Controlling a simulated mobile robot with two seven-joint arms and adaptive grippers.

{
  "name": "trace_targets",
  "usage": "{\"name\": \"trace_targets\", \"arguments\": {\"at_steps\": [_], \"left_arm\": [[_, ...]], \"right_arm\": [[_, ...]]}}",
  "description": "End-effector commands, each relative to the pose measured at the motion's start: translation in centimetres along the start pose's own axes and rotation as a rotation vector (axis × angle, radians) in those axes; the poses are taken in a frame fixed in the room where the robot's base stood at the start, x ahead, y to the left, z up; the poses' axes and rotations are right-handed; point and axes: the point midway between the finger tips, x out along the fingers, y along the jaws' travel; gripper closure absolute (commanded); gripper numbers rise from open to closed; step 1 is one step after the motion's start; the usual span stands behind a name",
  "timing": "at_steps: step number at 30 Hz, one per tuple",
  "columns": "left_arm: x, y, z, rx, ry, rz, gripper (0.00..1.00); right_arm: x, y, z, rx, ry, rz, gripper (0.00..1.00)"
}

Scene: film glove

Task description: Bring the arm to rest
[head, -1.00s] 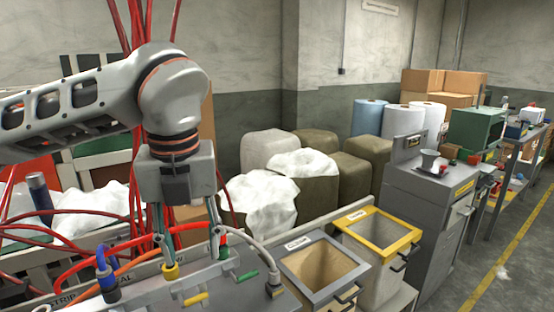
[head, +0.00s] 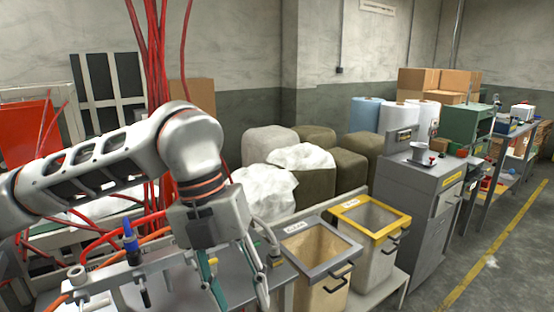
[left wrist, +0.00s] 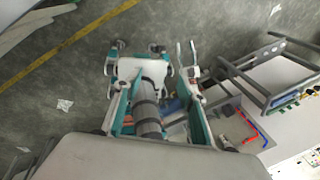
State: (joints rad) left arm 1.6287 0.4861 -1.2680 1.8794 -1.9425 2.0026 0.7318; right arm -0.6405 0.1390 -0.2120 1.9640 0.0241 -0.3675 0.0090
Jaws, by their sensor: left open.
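My left arm comes in from the left of the head view, with its grey gripper pointing down. My left gripper (head: 238,288) is open, its two fingers apart and no object visible between them. It hangs in front of the workbench edge, left of the grey-framed bin. My right gripper is not in view.
A bench with cables and a blue plug (head: 131,243) lies at lower left. A grey-framed bin (head: 345,262) and a yellow-framed bin (head: 402,233) stand to the right. A grey cabinet (head: 428,200) stands beyond. Floor (head: 505,255) at right is mostly clear.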

Motion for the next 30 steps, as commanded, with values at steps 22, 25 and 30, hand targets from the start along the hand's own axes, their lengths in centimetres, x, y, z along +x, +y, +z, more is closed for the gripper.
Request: {"name": "trace_targets", "arguments": {"at_steps": [22,25,30], "left_arm": [[0.2,-16.1,-6.7,0.073,0.461,-1.426,0.59],[-0.9,-15.6,-4.3,-0.058,0.439,-1.613,0.59],[-0.7,-12.3,1.1,-0.358,0.356,-1.873,0.59]], "right_arm": [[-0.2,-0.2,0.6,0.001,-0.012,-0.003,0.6],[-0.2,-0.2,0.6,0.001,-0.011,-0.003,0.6],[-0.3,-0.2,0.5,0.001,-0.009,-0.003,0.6]]}}
